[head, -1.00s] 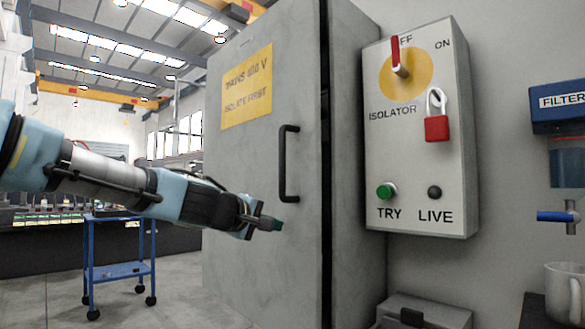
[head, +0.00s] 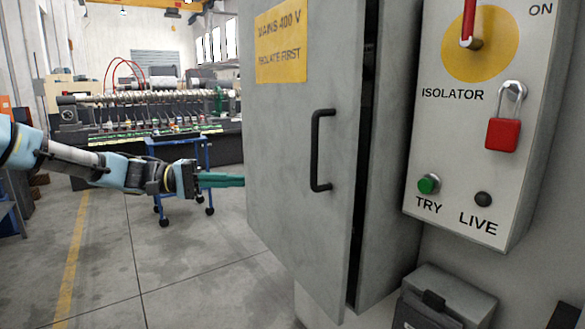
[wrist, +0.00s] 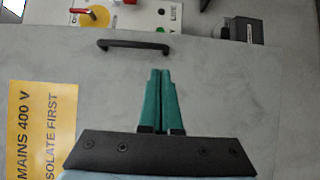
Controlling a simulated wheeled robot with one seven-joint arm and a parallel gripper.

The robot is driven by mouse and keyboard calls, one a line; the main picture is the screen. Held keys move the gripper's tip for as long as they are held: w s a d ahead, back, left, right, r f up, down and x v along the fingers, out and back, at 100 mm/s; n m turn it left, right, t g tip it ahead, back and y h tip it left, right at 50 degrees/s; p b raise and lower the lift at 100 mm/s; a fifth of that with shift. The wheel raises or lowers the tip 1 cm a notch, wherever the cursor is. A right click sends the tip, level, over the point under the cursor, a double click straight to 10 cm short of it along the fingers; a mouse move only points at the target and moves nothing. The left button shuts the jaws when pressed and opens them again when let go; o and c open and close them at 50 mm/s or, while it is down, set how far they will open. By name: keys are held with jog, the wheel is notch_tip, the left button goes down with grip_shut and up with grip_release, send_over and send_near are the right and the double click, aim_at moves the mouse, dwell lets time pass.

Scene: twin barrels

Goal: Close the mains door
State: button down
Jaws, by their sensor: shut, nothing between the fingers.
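The mains door (head: 285,145) is a grey metal door with a yellow warning label (head: 281,40) and a black bar handle (head: 320,150) near its right edge. It stands slightly ajar: a dark gap shows between its right edge and the grey cabinet (head: 392,150). My gripper (head: 243,181) has green fingers, shut and empty.
Right of the cabinet is the isolator box (head: 480,120) with a red lever, red padlock (head: 502,134) and green TRY button. A grey box (head: 444,300) sits below it. A blue trolley (head: 183,185) stands behind my arm. The floor at left is largely clear.

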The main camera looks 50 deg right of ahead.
jog(key=p+x, duration=0.5)
jog(key=x, duration=0.8)
jog(key=shift+s+d, duration=0.2)
jog(key=shift+d, duration=0.05)
jog(key=shift+f, duration=0.1)
jog(key=shift+d, duration=0.1)
